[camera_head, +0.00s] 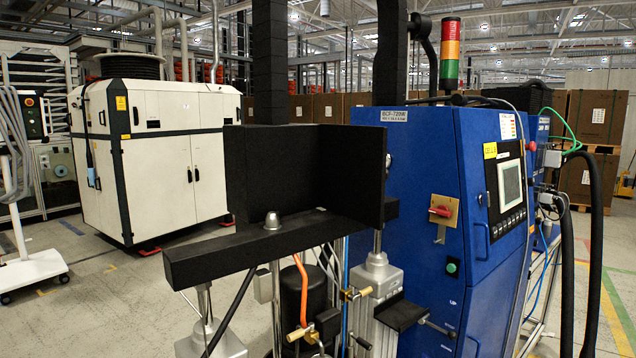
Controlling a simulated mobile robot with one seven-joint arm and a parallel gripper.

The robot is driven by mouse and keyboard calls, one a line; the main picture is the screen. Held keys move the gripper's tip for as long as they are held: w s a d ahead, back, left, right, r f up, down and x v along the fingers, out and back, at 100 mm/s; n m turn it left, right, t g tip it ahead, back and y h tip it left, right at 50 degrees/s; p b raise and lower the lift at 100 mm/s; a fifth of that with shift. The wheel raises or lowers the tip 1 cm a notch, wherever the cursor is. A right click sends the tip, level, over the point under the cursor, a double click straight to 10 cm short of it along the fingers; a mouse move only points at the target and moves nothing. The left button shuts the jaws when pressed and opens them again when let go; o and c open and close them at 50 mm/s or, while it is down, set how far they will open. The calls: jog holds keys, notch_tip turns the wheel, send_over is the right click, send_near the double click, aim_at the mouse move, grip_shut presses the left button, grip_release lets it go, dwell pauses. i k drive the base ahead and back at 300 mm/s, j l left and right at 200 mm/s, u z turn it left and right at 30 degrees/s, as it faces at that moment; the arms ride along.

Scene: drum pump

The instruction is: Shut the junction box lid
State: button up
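No part is clearly recognisable as the junction box or its lid. A black box-like housing (270,170) stands on the black crossbeam (235,252) of the pump in the middle of the view. Its faces meet at an angle, and its dark surface hides whether any of them is a lid. A small black plate (400,313) sticks out low, in front of the blue cabinet (433,185); I cannot tell whether it is a lid. My gripper is not in view.
The blue cabinet carries a red rotary switch (440,210) and a screen (510,184). Hoses and brass valves (300,334) crowd the space below the crossbeam. A white cabinet (155,155) stands behind left. Thick black hoses (588,250) hang at right. Floor shows at left.

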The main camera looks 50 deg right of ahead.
aim_at(352, 172)
jog(key=l+u, duration=0.1)
jog(key=l, duration=1.1)
jog(key=l+u, duration=0.1)
jog(key=l, duration=1.1)
jog(key=k+l+u, duration=0.1)
jog(key=l, duration=1.1)
jog(key=k+j+z, duration=0.5)
jog(key=k+j, duration=0.2)
